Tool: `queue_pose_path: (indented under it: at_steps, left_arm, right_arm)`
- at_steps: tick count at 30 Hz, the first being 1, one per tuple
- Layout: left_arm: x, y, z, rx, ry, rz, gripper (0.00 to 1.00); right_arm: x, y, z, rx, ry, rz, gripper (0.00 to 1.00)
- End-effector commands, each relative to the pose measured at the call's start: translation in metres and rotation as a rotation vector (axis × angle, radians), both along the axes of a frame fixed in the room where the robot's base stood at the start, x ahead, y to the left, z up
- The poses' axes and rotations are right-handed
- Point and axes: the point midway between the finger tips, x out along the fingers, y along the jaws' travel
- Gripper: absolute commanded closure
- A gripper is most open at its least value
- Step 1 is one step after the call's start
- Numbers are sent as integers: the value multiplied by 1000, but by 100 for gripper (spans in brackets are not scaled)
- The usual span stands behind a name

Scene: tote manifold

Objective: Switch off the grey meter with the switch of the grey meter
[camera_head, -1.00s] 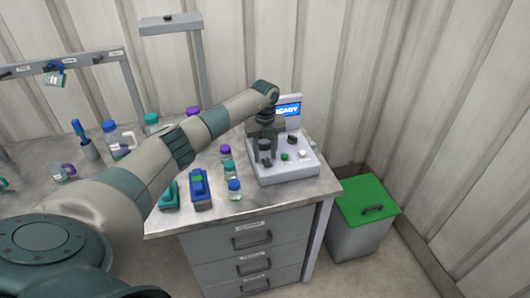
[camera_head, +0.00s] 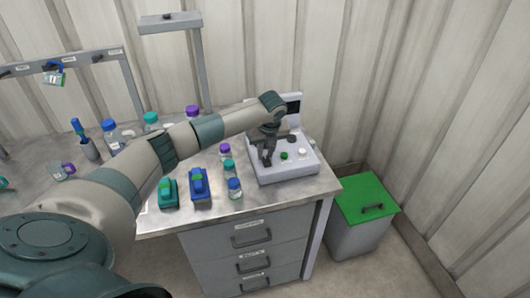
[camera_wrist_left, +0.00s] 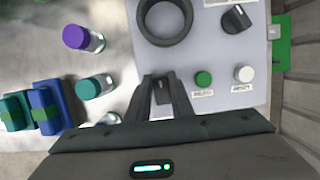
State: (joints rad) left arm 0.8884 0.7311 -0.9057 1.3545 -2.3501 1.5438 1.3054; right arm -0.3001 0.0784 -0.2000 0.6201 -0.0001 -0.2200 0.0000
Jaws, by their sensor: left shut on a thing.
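The grey meter (camera_head: 288,174) stands at the right end of the bench, and its upright screen (camera_head: 293,108) is dark. Its panel also shows in the left wrist view (camera_wrist_left: 212,60). My left gripper (camera_head: 267,162) is low over the panel's front left part. In the left wrist view its fingers (camera_wrist_left: 163,79) are closed around a small dark switch (camera_wrist_left: 163,90), whose base the fingers partly hide. Beside it are a green button (camera_wrist_left: 203,79), a white button (camera_wrist_left: 244,74), a black knob (camera_wrist_left: 236,19) and a dark ring (camera_wrist_left: 165,22). My right gripper is not in view.
Purple-capped (camera_wrist_left: 83,39) and teal-capped (camera_wrist_left: 95,86) vials stand left of the meter, near a blue device (camera_head: 200,186) and a teal device (camera_head: 168,193). A green-lidded bin (camera_head: 367,203) stands on the floor right of the bench.

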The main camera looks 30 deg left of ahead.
Motion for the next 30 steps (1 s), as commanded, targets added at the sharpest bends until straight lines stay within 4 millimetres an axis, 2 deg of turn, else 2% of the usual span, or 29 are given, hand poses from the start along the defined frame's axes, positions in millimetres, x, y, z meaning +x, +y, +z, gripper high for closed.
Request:
queue_pose_path:
  at_steps: [4,15,16,18,30]
  left_arm:
    - [-2,-2,0,52,-47,-2,100]
    - [-2,-2,2,67,-60,0,100]
    - [-2,-2,2,67,-60,0,75]
    - [-2,-2,2,67,-60,0,61]
    - [-2,-3,3,66,-60,0,61]
  right_arm:
    - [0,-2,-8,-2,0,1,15]
    - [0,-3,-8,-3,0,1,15]
    - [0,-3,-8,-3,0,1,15]
    - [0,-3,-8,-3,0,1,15]
    - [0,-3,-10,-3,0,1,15]
